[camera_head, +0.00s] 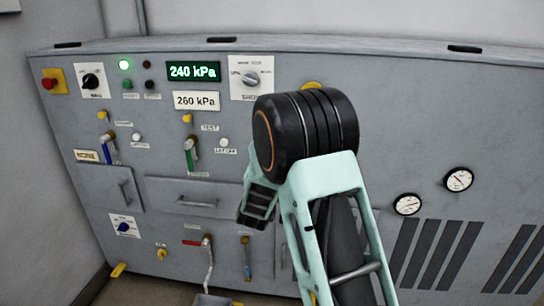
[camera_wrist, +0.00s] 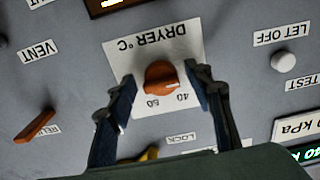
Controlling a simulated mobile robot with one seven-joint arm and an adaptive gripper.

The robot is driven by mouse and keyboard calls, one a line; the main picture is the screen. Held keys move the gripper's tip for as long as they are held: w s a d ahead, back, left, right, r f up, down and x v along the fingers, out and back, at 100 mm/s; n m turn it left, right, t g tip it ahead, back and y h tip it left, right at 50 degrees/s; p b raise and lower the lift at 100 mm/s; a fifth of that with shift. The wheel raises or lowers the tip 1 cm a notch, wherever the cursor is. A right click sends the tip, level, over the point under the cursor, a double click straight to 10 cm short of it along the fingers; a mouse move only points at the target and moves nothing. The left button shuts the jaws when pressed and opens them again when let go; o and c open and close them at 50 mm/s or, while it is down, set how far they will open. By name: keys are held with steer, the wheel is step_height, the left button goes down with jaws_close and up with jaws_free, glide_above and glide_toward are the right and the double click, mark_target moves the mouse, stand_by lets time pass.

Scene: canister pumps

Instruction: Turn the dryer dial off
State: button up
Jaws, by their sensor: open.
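The dryer dial (camera_wrist: 162,77) is an orange knob on a white plate marked "DRYER °C" (camera_wrist: 118,50), which appears upside down in the wrist view. A pale mark on the knob sits at its right side, near the printed numbers. My gripper (camera_wrist: 162,82) is open, with one dark finger on each side of the knob. Gaps show between the fingers and the knob, so it is not gripped. In the head view the dial is hidden behind my arm.
A red-orange lever (camera_wrist: 35,126) is at the left of the wrist view and a round white button (camera_wrist: 284,62) at the right. A yellow part (camera_wrist: 148,154) lies just below the dial. The panel (camera_head: 330,75) also carries switches, displays and gauges (camera_head: 458,180).

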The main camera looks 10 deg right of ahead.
steer(key=v, duration=1.2)
steer(key=shift+r, duration=0.15)
